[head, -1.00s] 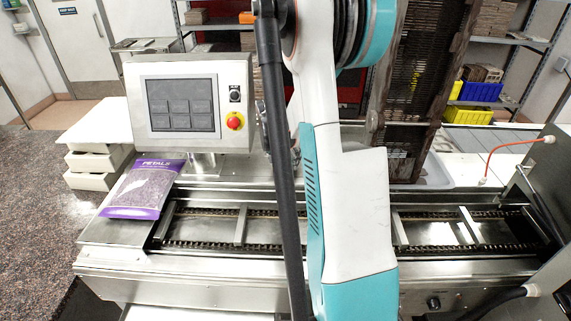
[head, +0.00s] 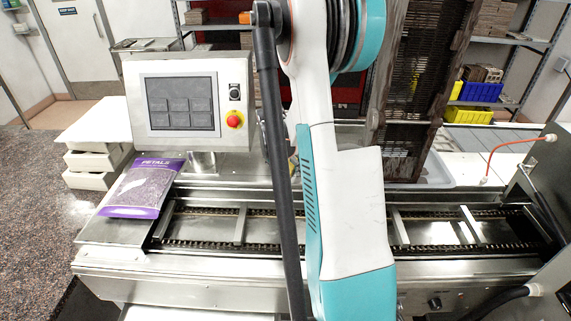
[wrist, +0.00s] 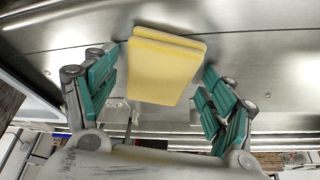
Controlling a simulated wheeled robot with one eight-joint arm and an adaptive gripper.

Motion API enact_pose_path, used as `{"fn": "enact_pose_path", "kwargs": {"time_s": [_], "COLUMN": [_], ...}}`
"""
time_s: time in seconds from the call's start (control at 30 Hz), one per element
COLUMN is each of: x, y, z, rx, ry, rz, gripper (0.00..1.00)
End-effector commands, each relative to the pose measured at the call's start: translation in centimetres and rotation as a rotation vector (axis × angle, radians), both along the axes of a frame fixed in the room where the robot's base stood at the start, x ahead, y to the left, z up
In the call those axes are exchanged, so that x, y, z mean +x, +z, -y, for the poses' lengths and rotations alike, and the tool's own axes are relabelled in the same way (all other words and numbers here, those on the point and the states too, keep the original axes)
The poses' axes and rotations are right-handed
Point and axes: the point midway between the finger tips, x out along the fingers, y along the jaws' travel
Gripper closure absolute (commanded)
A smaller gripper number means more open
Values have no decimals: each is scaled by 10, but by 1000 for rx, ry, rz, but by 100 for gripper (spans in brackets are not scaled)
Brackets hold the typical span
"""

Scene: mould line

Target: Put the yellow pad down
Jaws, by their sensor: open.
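The yellow pad (wrist: 163,68) shows in the wrist view, at the upper middle, against a bare stainless steel surface (wrist: 260,62). My gripper (wrist: 160,88) is open, with one teal-padded finger on each side of the pad. A gap shows between the pad and the left finger; the right finger is close to the pad's edge, and I cannot tell whether it touches. In the head view my arm stands in front, and the pad and gripper are not seen there.
A steel conveyor (head: 330,228) with chains and crossbars runs across the head view. A purple petals bag (head: 143,188) lies at its left end, below a control panel (head: 190,105). A red hose (head: 505,150) and a dark tilted rack (head: 420,95) stand to the right.

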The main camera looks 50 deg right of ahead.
Motion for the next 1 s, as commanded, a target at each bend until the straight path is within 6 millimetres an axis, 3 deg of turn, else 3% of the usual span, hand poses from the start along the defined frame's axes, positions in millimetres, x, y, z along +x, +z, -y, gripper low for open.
{"fn": "enact_pose_path", "kwargs": {"time_s": [0.27,0.7,1.0], "x": [0,-10,-13], "y": [9,83,114], "z": [0,-30,-43], "rx": [-1,-1,-1], "ry": [0,1,1], "rz": [0,0,0], "gripper": [24,24,24]}}
